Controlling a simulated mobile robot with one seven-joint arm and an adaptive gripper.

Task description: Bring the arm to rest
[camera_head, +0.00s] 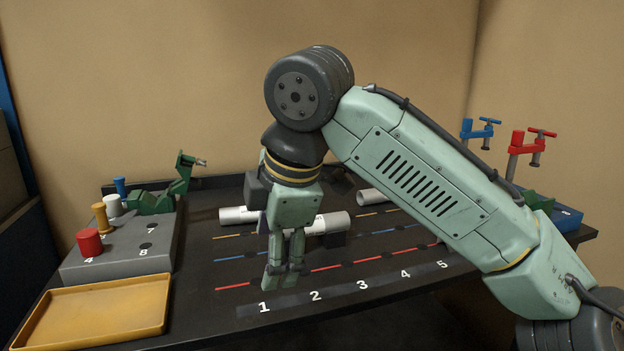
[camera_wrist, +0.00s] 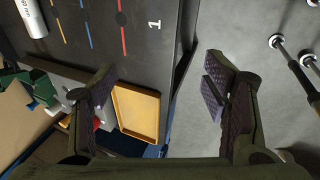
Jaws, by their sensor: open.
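My gripper (camera_head: 284,284) hangs downward over the front left part of the dark table, near the number 1 mark, in the head view. My pale green arm (camera_head: 420,180) reaches in from the right and bends down at its dark joint. In the wrist view, my gripper (camera_wrist: 165,93) shows its two dark padded fingers wide apart with nothing between them. The yellow tray (camera_wrist: 137,113) and the table's edge lie below and beyond the gap between the fingers.
The yellow tray (camera_head: 98,310) sits at the front left. A grey block (camera_head: 115,262) behind it holds a red knob (camera_head: 89,243) and other pegs. White pipes (camera_head: 240,215) lie behind my gripper. A green clamp (camera_head: 178,182) stands back left; red (camera_head: 526,143) and blue (camera_head: 479,132) clamps stand right.

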